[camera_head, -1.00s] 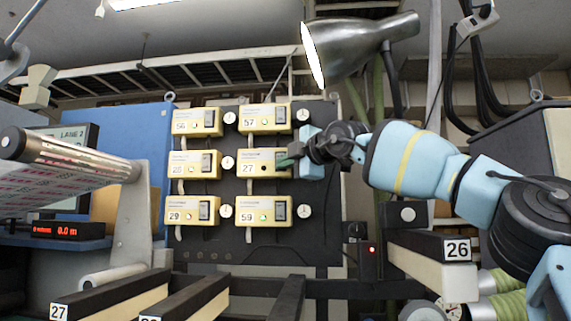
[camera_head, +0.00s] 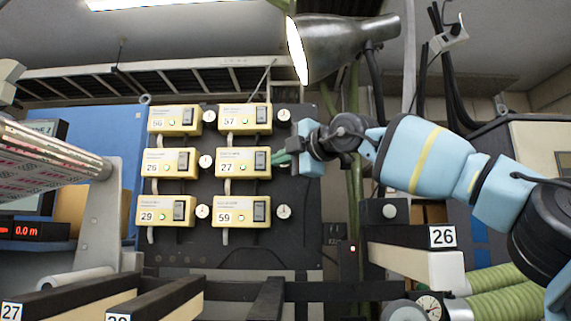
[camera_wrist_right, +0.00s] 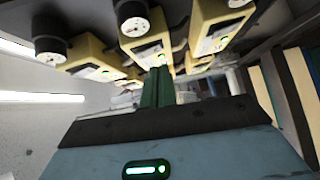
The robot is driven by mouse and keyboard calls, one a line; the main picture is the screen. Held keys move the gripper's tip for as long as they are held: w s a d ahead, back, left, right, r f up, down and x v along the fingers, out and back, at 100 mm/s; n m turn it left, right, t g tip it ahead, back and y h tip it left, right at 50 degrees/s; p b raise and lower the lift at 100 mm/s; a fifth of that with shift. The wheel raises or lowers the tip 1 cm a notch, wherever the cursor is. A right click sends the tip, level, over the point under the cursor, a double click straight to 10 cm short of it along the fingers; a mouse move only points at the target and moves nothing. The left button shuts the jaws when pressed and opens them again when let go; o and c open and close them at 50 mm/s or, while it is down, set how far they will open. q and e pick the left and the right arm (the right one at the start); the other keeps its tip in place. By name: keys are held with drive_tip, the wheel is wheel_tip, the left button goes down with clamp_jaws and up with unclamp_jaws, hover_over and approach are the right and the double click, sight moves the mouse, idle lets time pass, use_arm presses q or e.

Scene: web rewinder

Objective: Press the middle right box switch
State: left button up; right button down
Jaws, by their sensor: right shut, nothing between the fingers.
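The middle right box (camera_head: 232,163) is yellow and numbered 27, on a dark panel with two columns of yellow boxes. Its black rocker switch (camera_head: 261,161) shows at its right side, and its small lamp is lit green. My right gripper (camera_head: 279,158) comes in from the right with its green fingers shut and empty. The fingertips are at the right edge of box 27, beside the switch; contact cannot be told. In the right wrist view the shut fingers (camera_wrist_right: 157,88) point up at the boxes. My left gripper is not in view.
Box 57 (camera_head: 233,121) is above and box 59 (camera_head: 232,211) below. Round dials (camera_head: 284,115) stand beside the boxes. A metal lamp (camera_head: 335,45) hangs above my right arm. A rail numbered 26 (camera_head: 410,260) and dark bars lie below.

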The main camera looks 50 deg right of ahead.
drive_tip(key=shift+s+a+b, duration=0.15)
drive_tip(key=shift+s+b, duration=0.2)
drive_tip(key=shift+s, duration=0.95)
